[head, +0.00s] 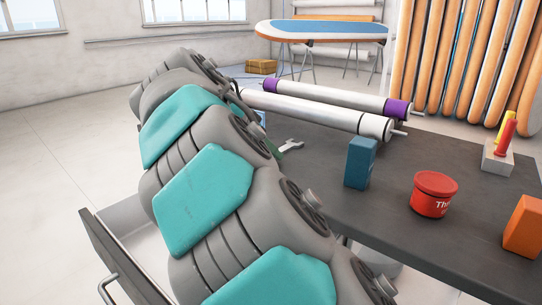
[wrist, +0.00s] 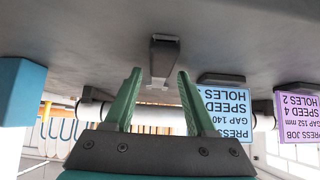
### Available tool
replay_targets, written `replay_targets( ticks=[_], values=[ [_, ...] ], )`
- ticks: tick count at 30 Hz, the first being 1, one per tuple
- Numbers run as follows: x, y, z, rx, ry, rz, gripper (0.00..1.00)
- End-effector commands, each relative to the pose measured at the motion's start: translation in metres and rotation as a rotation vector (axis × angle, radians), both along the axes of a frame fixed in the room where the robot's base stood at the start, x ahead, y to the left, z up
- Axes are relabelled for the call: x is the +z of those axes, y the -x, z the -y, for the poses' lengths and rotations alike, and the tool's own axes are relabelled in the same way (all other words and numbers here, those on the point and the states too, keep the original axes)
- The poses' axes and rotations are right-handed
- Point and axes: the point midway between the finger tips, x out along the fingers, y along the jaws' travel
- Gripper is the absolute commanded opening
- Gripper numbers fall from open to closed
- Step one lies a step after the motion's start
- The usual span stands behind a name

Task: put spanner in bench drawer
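The spanner (head: 291,145) lies on the dark bench top (head: 400,195), its pale open jaw showing just beyond my arm in the head view. In the wrist view, which is upside down, a dark grey bar (wrist: 163,60) that seems to be the spanner lies ahead, lined up between my green fingers. My gripper (wrist: 159,75) is open, with nothing clearly held. In the head view my arm mostly hides it. The bench drawer (head: 122,257) is pulled open at the lower left; its pale inside shows, partly covered by my arm.
White rollers (head: 320,113) lie behind the spanner. A blue block (head: 360,163), a red tub (head: 434,194), an orange block (head: 523,228) and a peg stand (head: 498,157) are on the bench to the right. Blue (wrist: 227,108) and purple (wrist: 297,115) job cards stand near my gripper.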

Motion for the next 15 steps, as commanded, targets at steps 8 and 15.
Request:
replay_targets(
  ticks=[8, 15],
  values=[
    [0.0001, 0.0001, 0.0000, 0.000, 0.000, 0.000, 0.24],
    [0.0001, 0.0001, 0.0000, 0.000, 0.000, 0.000, 0.00]
  ],
)
